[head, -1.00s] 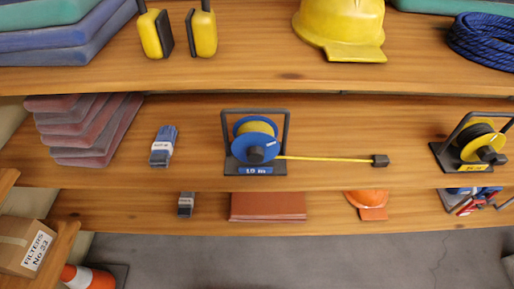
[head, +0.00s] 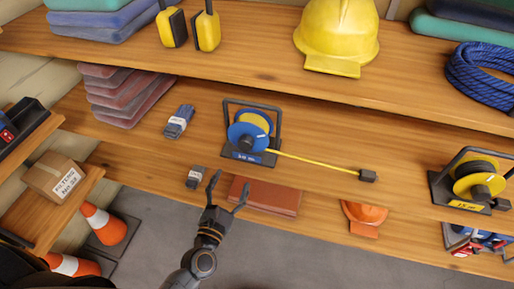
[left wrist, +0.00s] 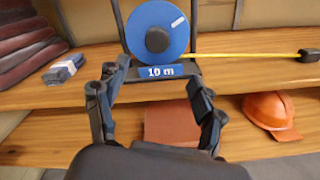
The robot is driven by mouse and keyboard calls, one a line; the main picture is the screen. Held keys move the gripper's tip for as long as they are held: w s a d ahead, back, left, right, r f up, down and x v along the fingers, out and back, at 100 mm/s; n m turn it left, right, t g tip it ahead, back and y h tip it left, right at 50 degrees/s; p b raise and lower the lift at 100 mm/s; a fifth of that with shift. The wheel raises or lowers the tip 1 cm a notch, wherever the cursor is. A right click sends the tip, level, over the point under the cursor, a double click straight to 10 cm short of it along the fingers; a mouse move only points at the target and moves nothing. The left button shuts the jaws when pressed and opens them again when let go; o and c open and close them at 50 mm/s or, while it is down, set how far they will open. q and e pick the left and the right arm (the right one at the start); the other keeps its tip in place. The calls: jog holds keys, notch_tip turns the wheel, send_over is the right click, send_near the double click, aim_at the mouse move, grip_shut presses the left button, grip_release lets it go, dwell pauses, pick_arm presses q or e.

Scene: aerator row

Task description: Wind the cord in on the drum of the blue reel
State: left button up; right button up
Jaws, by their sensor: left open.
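The blue reel (head: 248,135) stands upright in its dark frame on the middle shelf. It also shows in the left wrist view (left wrist: 150,35), with a dark hub knob on its face and a "10 m" label below. Its yellow cord (head: 315,160) runs out to the right along the shelf and ends in a dark plug (head: 367,176). My left gripper (head: 228,182) is open and empty, in front of and below the reel, apart from it. In the left wrist view its fingers (left wrist: 155,100) are spread below the reel. My right gripper is not in view.
A yellow reel (head: 478,182) stands at the right of the same shelf. A blue bundle (head: 178,121) and folded cloths (head: 125,95) lie to the left. A brick-red box (head: 265,196) and an orange helmet (head: 363,217) are on the lower shelf. The shelf around the cord is clear.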

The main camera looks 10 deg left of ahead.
pick_arm(q)
jog(key=p, duration=0.1)
send_near(245, 146)
jog(key=w, duration=0.1)
jog(key=w+p, duration=0.1)
jog(key=w, duration=0.8)
jog(key=shift+w+d+f, duration=0.1)
jog(key=shift+f, duration=0.05)
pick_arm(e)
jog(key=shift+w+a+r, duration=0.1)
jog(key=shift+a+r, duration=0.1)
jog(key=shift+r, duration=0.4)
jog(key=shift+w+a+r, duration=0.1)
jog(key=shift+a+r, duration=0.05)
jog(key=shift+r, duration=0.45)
pick_arm(q)
jog(key=c, duration=1.2)
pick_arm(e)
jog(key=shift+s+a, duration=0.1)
